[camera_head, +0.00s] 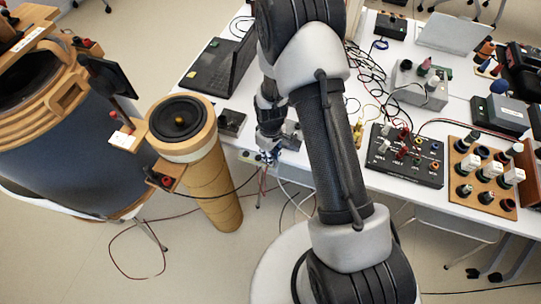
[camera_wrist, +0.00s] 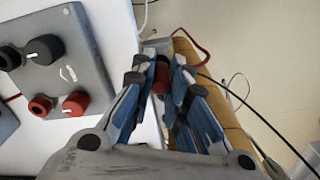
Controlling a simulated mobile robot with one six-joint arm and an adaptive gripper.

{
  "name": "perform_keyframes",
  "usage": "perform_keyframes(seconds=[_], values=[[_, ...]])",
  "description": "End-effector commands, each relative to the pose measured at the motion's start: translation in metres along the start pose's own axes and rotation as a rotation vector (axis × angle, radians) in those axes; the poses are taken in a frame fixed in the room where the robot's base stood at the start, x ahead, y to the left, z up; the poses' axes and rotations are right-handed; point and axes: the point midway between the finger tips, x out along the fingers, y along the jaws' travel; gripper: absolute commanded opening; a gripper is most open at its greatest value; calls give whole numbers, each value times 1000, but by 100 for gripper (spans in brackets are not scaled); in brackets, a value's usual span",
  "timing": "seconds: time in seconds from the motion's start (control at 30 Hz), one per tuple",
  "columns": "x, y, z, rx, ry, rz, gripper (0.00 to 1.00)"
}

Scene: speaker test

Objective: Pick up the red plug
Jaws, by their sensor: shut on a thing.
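In the wrist view, the blue-padded fingers of my gripper (camera_wrist: 163,72) are closed around a small red plug (camera_wrist: 161,79). The fingers hide much of the plug. A red wire (camera_wrist: 190,36) curves up just beyond the fingertips; whether it joins this plug I cannot tell. In the head view, my gripper (camera_head: 268,156) hangs at the front edge of the white table (camera_head: 243,147), right of the cardboard-tube speaker (camera_head: 212,185). The plug is too small to make out there.
A grey box with black knobs and red terminals (camera_wrist: 62,62) sits on the table, left of my fingers in the wrist view. A black cable (camera_wrist: 248,102) crosses at right.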

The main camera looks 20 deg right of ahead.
Motion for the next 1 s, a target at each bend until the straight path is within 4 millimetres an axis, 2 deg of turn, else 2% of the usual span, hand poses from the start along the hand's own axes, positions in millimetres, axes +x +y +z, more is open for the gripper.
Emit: perform_keyframes(seconds=[0.17, 0.4, 0.6, 0.8, 1.0], values=[[-34, 1, -2, 0, 4, 3, 0], [-105, 1, -2, 0, 6, 3, 0], [-154, 0, -1, 0, 3, 2, 0], [-183, 0, 0, 0, 2, 1, 0], [-191, 0, 0, 0, 0, 0, 0]])
